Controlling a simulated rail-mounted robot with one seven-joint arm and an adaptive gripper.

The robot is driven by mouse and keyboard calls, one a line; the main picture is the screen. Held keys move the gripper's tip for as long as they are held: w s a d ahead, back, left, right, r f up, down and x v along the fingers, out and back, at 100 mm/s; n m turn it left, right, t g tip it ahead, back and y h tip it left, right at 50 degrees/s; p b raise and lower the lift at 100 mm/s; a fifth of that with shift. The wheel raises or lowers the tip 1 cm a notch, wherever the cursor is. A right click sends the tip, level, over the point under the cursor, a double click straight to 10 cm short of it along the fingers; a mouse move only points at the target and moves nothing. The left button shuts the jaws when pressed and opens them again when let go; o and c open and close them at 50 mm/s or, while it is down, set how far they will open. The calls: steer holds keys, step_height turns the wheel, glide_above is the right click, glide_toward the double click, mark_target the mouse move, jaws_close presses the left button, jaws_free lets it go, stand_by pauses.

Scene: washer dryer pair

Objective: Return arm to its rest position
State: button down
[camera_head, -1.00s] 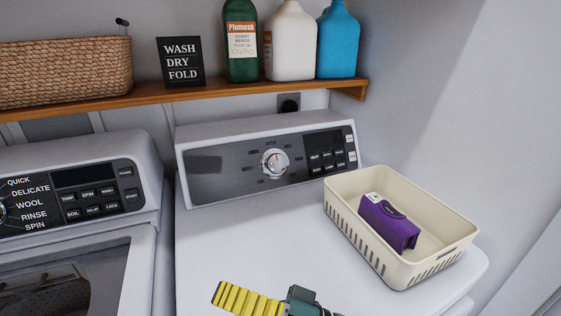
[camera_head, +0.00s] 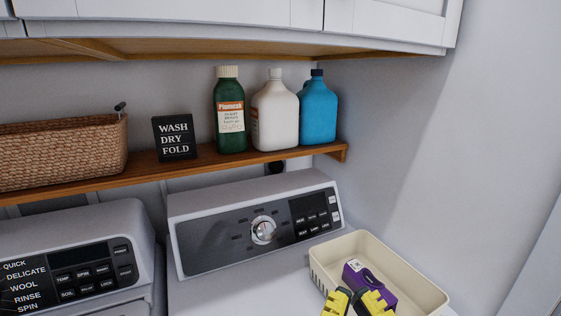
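My gripper (camera_head: 355,290) shows at the bottom edge, right of centre, as two yellow ribbed fingers set apart with nothing seen between them. It overlaps the near side of the cream basket (camera_head: 420,282) in the picture; I cannot tell its height above it. The rest of my arm is below the frame. A purple item (camera_head: 383,287) with a white label lies in the basket, partly hidden behind the fingers.
The basket stands on the dryer (camera_head: 225,298), right of its control panel (camera_head: 210,243). Above, a wooden shelf (camera_head: 200,165) holds a wicker basket (camera_head: 60,152), a sign (camera_head: 174,138) and several bottles. White cabinets (camera_head: 230,10) hang overhead. The washer (camera_head: 100,220) is at left.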

step_height(320, 180, up, 37)
steer(key=p, duration=3.3)
steer(key=shift+f+p, duration=0.15)
steer(key=shift+p, duration=0.25)
